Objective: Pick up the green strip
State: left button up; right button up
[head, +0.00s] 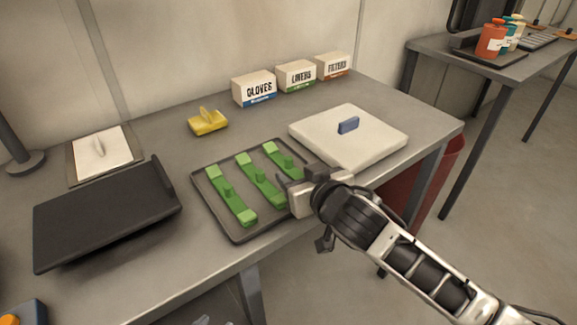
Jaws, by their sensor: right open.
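Three green strips lie side by side in a shallow dark tray (233,238) on the grey table: a left strip (240,207), a middle strip (262,182) and a right strip (285,160). Each has a raised knob near its middle. My right gripper (290,184) is open over the right side of the tray, by the near ends of the middle and right strips. It hides the near part of the right strip. I cannot tell whether it touches a strip. My left gripper is not in view.
A white board with a blue handle (348,125) lies right of the tray, and a black sloped stand (108,215) is left. A yellow handled block (207,121) and boxes of gloves (254,88), liners (296,76) and filters (333,66) are behind.

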aim_at(290, 167)
jog(key=shift+x, duration=1.85)
jog(key=shift+w+d, duration=0.1)
jog(key=shift+d, duration=0.1)
jog(key=c, duration=1)
jog(key=shift+c, duration=0.3)
